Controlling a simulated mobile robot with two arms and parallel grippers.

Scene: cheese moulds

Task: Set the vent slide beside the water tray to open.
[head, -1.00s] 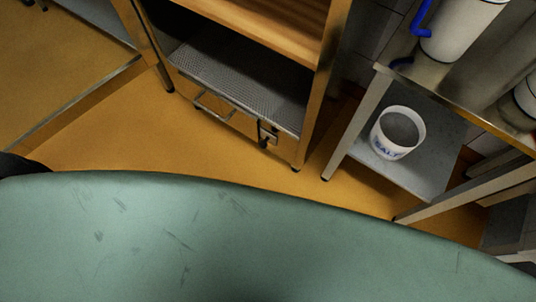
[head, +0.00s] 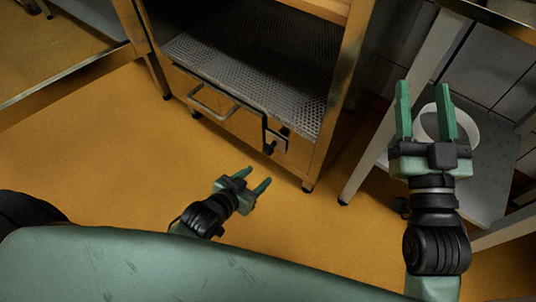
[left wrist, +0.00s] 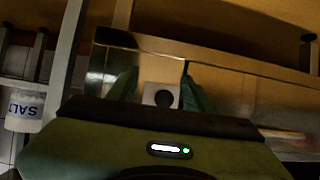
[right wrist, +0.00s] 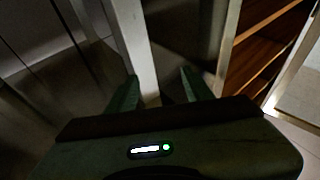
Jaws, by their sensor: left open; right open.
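The water tray (head: 232,120) is the metal drawer front with a bar handle, low in the cabinet under a perforated shelf. The vent slide (head: 276,139) is a small plate with a dark knob, right of the tray. Its setting is too small to tell. My left gripper (head: 257,178) is open and empty, in front of and below the slide, apart from it. In the left wrist view a pale plate with a dark round knob (left wrist: 164,98) shows between the fingers. My right gripper (head: 423,90) is open and empty at the right, before the steel table.
The salt bucket (head: 470,125) stands on the table's lower shelf, partly hidden behind my right gripper. It also shows in the left wrist view (left wrist: 24,112). A table leg (head: 372,150) stands right of the cabinet. The orange floor (head: 110,140) before the cabinet is clear.

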